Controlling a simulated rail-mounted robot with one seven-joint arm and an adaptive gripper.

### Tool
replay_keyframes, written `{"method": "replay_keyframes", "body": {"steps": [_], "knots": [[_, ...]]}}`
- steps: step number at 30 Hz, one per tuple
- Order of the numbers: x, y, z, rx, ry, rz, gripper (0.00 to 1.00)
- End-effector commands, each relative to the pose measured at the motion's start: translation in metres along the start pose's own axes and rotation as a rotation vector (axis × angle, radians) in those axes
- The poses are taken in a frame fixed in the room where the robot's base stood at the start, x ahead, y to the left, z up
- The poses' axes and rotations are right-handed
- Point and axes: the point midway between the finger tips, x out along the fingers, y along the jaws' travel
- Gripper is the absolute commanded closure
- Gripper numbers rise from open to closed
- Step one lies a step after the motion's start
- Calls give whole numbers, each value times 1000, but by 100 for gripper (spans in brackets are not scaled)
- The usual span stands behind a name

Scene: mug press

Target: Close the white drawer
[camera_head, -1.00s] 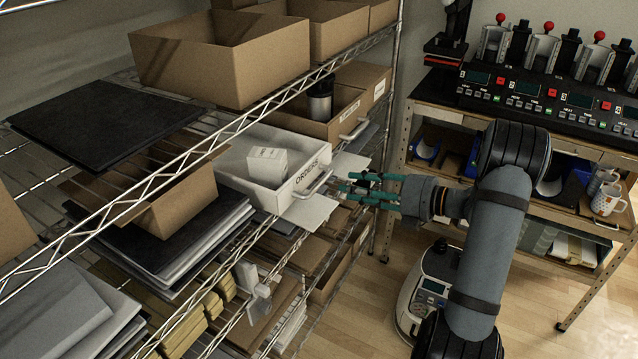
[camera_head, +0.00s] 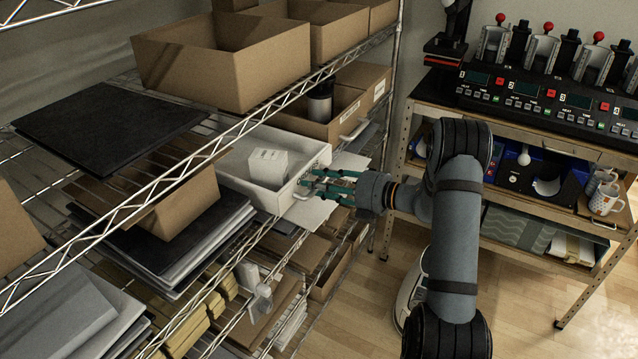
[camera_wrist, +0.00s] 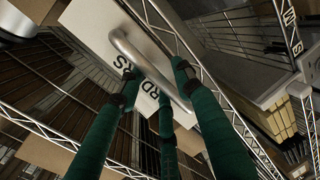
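The white drawer (camera_head: 234,163) sits on the middle shelf of the wire rack, pulled out over the shelf edge. A small white box (camera_head: 268,167) is inside it. Its front bears the dark lettering "ORDERS", and a pale bar handle (camera_wrist: 143,60) crosses it. My gripper (camera_head: 312,184), with green fingers, is right at the drawer front and hides much of it in the head view. In the wrist view my gripper (camera_wrist: 160,78) has its fingers spread apart, with tips around or just in front of the handle. I cannot tell whether they touch it.
A cardboard bin (camera_head: 322,128) with a dark cylinder stands behind the drawer. Cardboard boxes (camera_head: 225,65) fill the shelf above, whose wire edge runs close over the drawer. A bench with a mug press (camera_head: 550,95) and mugs (camera_head: 604,197) stands at right.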

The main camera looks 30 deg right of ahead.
Motion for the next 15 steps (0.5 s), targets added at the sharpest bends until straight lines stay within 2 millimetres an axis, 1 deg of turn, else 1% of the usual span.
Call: {"method": "replay_keyframes", "body": {"steps": [3, 15], "knots": [[0, 0, 0, 0, 0, 0, 67], [0, 0, 0, 0, 0, 0, 90]]}}
